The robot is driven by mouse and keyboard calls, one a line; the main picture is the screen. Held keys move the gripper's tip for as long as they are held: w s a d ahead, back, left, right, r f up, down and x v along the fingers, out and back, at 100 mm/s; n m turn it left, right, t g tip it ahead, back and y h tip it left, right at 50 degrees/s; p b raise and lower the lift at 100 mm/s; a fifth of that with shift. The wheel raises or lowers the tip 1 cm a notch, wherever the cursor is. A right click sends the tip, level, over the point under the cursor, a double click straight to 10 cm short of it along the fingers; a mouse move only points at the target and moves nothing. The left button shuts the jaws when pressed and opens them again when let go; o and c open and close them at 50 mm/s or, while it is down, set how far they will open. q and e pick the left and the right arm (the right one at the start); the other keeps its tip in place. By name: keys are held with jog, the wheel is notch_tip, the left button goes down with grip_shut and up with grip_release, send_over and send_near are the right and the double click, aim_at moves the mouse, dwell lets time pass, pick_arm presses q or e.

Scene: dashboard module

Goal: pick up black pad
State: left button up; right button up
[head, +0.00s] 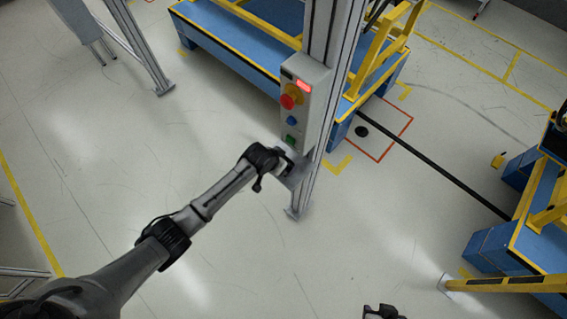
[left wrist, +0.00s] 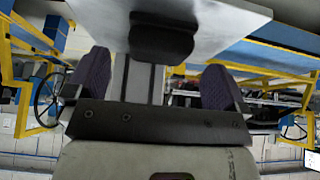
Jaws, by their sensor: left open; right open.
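A black pad (left wrist: 162,38) with rounded edges shows in the left wrist view, against the near edge of a pale grey plate (left wrist: 230,22). My left gripper (left wrist: 157,78) is open, with one dark finger to each side of the pad's line and an empty gap between them. The pad is just beyond the fingers, and I see no grip on it. In the head view my left gripper (head: 286,163) is at the small plate on the post, below the control box; the pad cannot be made out there. My right gripper (head: 380,312) is open at the bottom edge, partly cut off.
The control box (head: 304,104) with red, blue and green buttons is on a metal post (head: 325,60) close above my left gripper. A black disc (head: 362,131) lies in a red floor square. Blue-and-yellow platforms (head: 225,45) stand behind and at right.

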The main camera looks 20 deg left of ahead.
pick_arm(q)
jog(key=shift+x, duration=1.55)
jog(key=c, duration=1)
